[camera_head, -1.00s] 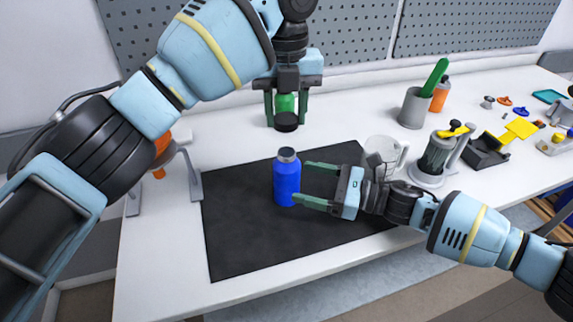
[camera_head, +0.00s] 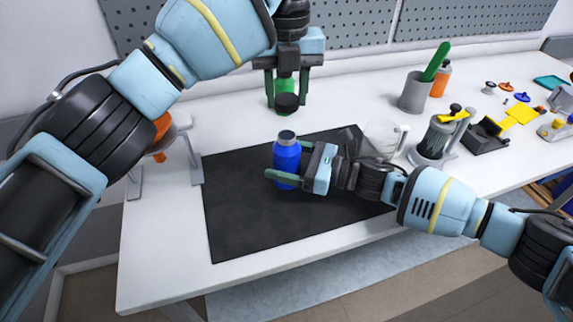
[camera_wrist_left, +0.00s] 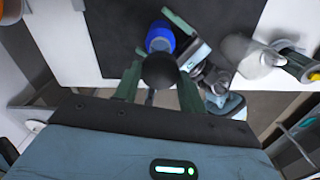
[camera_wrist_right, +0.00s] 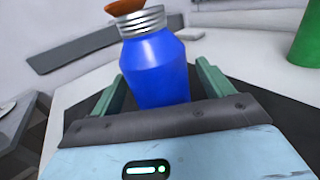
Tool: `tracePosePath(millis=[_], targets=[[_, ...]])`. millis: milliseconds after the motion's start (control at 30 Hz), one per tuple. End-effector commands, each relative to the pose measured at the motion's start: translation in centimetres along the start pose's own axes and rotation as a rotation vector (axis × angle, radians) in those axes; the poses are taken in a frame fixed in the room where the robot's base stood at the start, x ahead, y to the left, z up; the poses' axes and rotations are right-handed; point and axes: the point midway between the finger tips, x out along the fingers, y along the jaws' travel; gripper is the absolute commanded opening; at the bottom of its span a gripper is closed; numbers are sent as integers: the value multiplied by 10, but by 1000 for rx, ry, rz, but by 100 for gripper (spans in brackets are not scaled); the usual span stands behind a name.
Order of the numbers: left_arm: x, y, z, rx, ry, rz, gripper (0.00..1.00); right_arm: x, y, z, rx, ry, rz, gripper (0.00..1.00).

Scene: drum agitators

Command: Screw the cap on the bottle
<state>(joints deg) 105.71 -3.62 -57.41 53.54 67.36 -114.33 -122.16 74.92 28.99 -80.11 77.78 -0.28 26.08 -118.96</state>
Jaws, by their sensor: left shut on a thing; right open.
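The blue bottle (camera_head: 286,160) stands upright on the black mat (camera_head: 255,225), its grey neck uncovered; the right wrist view shows the threads above its blue body (camera_wrist_right: 156,72). My right gripper (camera_head: 277,162) is open, with its fingers on either side of the bottle. My left gripper (camera_head: 286,98) is shut on a black round cap (camera_head: 287,103), held above the table, behind and higher than the bottle. In the left wrist view the cap (camera_wrist_left: 160,70) sits between the fingers and partly covers the view toward the bottle (camera_wrist_left: 160,38).
A green object (camera_head: 285,84) shows behind the cap. A clear jug (camera_head: 383,138) and a grinder-like device (camera_head: 436,138) stand right of the mat. A grey cup (camera_head: 416,92) and an orange bottle (camera_head: 441,80) stand behind them. The mat's front is bare.

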Motion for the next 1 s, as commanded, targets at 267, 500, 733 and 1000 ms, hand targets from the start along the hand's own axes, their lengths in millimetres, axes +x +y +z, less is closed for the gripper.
tracePosePath(millis=[267,500,733,1000], targets=[[0,0,0,0,0,0,20,17,0,0,-1,1,-1,80],[0,0,0,0,0,0,20,17,0,0,-1,1,-1,80],[0,0,0,0,0,0,20,17,0,0,0,1,-1,52],[0,0,0,0,0,0,20,17,0,0,0,1,-1,17]])
